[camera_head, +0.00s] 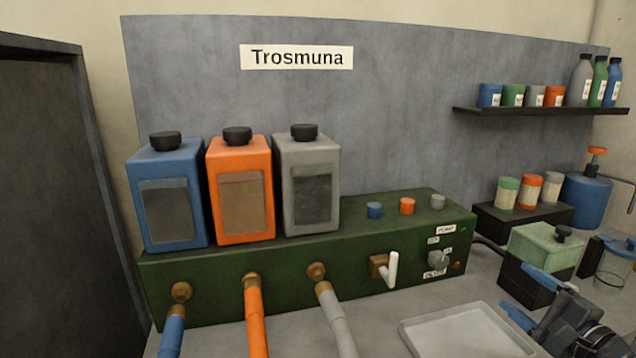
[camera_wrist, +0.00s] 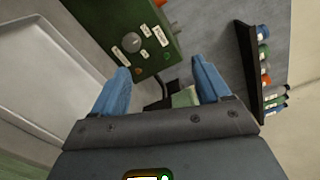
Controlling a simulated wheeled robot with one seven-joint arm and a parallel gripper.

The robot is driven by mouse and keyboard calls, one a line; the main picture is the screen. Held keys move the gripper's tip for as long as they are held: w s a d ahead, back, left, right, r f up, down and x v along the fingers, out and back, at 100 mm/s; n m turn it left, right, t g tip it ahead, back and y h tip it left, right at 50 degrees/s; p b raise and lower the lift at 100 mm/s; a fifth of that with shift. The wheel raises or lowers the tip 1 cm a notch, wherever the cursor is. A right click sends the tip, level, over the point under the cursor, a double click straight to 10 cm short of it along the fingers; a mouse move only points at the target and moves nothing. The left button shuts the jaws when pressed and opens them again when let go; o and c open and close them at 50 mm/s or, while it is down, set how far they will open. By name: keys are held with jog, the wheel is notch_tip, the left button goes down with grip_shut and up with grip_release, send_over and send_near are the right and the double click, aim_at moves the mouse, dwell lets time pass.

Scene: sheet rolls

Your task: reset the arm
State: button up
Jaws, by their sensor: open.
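My gripper (camera_head: 530,298) is at the lower right in the head view, above the counter beside the white tray. Its two blue fingers are spread apart in the wrist view (camera_wrist: 162,84), with nothing between them. The arm behind it runs out of the head view at the bottom right, so most of it is hidden. Beyond the fingers, the wrist view shows the green console's knob end and part of the wall shelf.
The green console (camera_head: 340,262) carries blue, orange and grey tanks. A white tray (camera_head: 425,335) lies on the counter left of my gripper. A shelf (camera_head: 540,111) is higher up.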

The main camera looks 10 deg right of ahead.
jog(key=s+a+f+n+g+h+b, duration=0.35)
jog(key=s+a+f+n, duration=0.45)
jog(key=s+a+f, duration=0.8)
jog(key=s+a+r+n+y+b, duration=0.1)
jog(key=s+a+r+n, duration=0.1)
jog(key=s, duration=0.5)
jog(key=s+a+r+n+y+b, duration=0.1)
jog(key=s+a+r+n, duration=0.1)
jog(key=s+a+n, duration=0.2)
jog(key=s+a+r+n+y+b, duration=0.1)
jog(key=s+a+r+n, duration=0.1)
jog(key=s+n, duration=0.5)
jog(key=s+a, duration=0.1)
jog(key=s, duration=0.3)
jog(key=shift+a+n+b, duration=0.3)
jog(key=shift+n, duration=0.1)
jog(key=shift+t, duration=0.25)
